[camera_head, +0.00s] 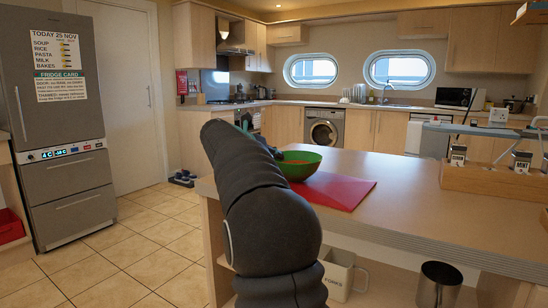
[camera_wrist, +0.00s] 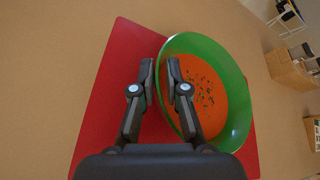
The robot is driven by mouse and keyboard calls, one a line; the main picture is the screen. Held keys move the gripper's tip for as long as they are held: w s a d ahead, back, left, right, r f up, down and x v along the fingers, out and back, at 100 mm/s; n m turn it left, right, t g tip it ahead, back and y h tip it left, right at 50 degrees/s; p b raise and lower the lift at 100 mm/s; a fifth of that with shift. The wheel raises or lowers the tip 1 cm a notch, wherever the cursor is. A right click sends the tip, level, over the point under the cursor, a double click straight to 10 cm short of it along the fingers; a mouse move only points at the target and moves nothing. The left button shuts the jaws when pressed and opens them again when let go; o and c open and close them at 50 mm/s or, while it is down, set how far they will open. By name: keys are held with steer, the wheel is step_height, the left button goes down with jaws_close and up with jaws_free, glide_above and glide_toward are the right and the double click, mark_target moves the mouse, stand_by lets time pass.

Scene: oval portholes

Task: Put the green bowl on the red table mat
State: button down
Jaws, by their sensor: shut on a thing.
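The green bowl (camera_head: 303,173) holds orange contents with dark flecks, best seen in the wrist view (camera_wrist: 205,48). The red table mat (camera_head: 338,192) lies at the near left part of the counter. In the wrist view the mat (camera_wrist: 108,95) shows beneath and left of the bowl. My gripper (camera_wrist: 161,80) is shut on the bowl's left rim, one finger on each side of the wall. The bowl is over the mat; I cannot tell whether its base touches it. In the head view my arm hides the fingers and the mat's left part.
A wooden rack (camera_head: 490,180) with small labelled jars stands on the counter's right. A white mug (camera_head: 338,272) and a dark metal cup (camera_head: 438,286) are on a shelf below the counter. The counter right of the mat (camera_head: 405,200) is clear.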

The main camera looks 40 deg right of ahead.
steer(key=shift+r, duration=0.1)
steer(key=c, duration=1.2)
jaws_free()
steer(key=shift+f, duration=0.2)
steer(key=shift+r, duration=0.15)
steer(key=v, duration=1.2)
